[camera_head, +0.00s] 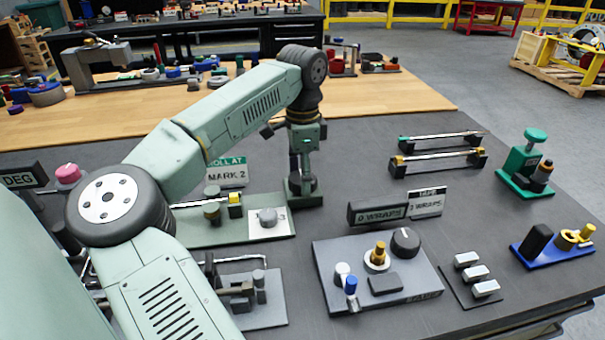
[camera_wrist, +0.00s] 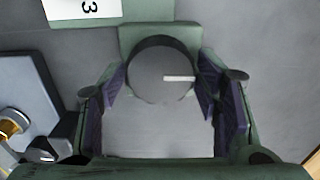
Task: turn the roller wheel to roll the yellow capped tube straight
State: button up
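The roller wheel (camera_wrist: 155,75) shows in the wrist view as a dark round disc with a white mark on its right side, seen against a green base. My gripper (camera_wrist: 163,88) is spread around it, one purple-padded finger on each side; I cannot tell whether the pads touch it. In the head view my gripper (camera_head: 304,165) points down over a green base (camera_head: 305,199); the wheel is mostly hidden there. To its left, a green plate (camera_head: 210,233) bears a thin rod with a yellow piece (camera_head: 235,199). A tube with a yellow end (camera_head: 437,156) lies in a rack at right.
A sign (camera_head: 226,172) reads "ROLL AT MARK 2". A green-ended tube (camera_head: 440,137) lies behind the yellow-ended one. A grey control box (camera_head: 335,284) stands in front. A green stand (camera_head: 518,188) and blue plate (camera_head: 552,253) are at right. Dark table (camera_head: 350,150) is clear behind my gripper.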

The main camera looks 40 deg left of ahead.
jog(key=c, duration=0.7)
